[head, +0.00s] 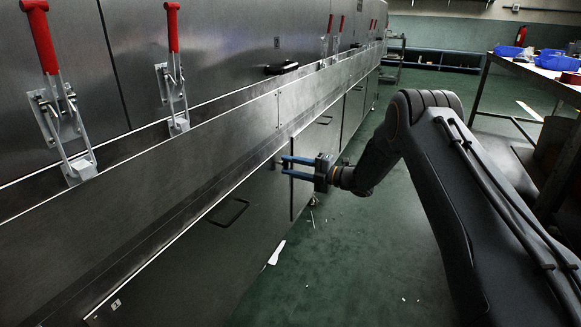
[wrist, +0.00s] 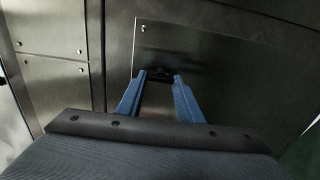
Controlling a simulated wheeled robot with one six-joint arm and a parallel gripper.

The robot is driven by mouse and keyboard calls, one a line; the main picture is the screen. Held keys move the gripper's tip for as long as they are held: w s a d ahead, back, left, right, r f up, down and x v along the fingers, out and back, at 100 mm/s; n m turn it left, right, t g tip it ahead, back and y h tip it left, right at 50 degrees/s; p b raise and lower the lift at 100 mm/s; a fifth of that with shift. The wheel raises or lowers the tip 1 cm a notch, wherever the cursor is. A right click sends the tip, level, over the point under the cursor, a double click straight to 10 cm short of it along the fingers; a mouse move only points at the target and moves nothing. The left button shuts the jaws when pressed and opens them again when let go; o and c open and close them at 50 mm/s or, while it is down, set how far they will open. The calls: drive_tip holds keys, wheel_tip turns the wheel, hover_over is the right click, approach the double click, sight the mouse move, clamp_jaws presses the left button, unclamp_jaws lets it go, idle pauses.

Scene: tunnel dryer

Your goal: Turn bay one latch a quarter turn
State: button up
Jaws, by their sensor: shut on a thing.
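My gripper (head: 284,167) has two blue fingers and reaches left to the lower steel front of the dryer in the head view. In the wrist view, the fingertips (wrist: 159,77) are at a small dark latch (wrist: 157,73) on a steel panel (wrist: 210,55). My gripper is shut on this latch, with the fingers on either side of it. The latch is too dark and partly hidden to tell its angle. The head view does not show it clearly.
Red-handled clamps (head: 42,38) line the upper front. A dark bar handle (head: 228,213) is on a lower door to the left of my gripper. A bench with blue bins (head: 507,51) stands at the right. Scraps (head: 277,252) lie on the mostly clear green floor (head: 350,260).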

drive_tip(key=o, duration=1.1)
drive_tip(key=shift+p+v, duration=1.1)
drive_tip(key=shift+v, duration=2.8)
